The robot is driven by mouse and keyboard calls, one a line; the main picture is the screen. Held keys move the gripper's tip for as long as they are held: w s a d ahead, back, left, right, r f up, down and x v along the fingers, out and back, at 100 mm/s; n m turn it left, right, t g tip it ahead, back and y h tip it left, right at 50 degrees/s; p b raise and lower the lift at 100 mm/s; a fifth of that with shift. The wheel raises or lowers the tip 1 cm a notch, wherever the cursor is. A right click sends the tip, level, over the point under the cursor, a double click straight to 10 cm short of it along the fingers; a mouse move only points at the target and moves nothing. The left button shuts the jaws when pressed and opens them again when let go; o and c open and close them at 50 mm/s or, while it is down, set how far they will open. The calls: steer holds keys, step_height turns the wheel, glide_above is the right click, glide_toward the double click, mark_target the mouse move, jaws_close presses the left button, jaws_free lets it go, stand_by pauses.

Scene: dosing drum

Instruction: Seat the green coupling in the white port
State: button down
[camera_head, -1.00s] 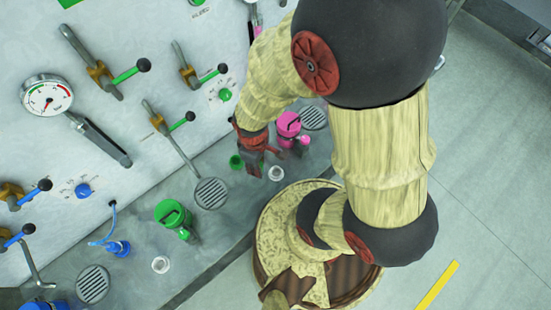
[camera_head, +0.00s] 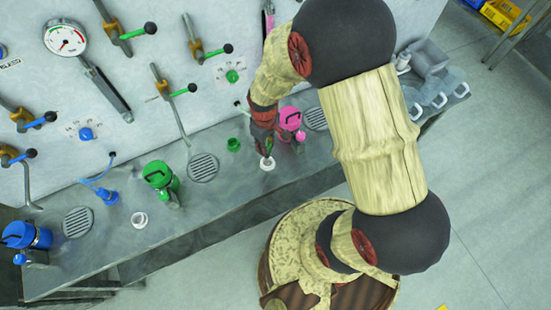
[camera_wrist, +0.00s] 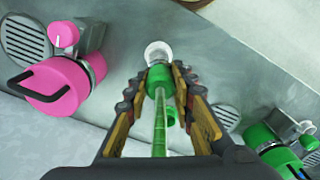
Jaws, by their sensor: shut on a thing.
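My gripper (camera_head: 265,148) is shut on the green coupling (camera_wrist: 160,76), which sits between the fingertips in the wrist view. A thin green hose (camera_wrist: 160,125) runs back from the coupling between the fingers. The white port (camera_head: 267,163) is a small ring on the grey bench, just below my fingertips. It also shows in the wrist view (camera_wrist: 157,48), directly beyond the coupling's end, which overlaps its near edge in the picture. I cannot tell whether coupling and port touch.
A pink canister (camera_head: 291,120) stands close right of my gripper. Another white ring (camera_head: 139,220) is near the bench front. The wall panel (camera_head: 150,110) carries levers.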

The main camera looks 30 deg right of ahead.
steer(key=shift+w+d+r, duration=0.1)
steer(key=shift+w+r, duration=0.05)
steer(key=shift+w, duration=0.2)
steer(key=shift+s, duration=0.15)
steer(key=shift+f+b, duration=1.7)
steer(key=shift+f, duration=0.7)
steer(key=shift+f+b, duration=0.3)
steer(key=shift+f, duration=0.2)
steer(key=shift+f+b, duration=0.35)
steer(key=shift+f, duration=0.15)
steer(key=shift+f, duration=0.1)
steer(key=shift+f+b, duration=0.5)
steer(key=shift+f, duration=0.15)
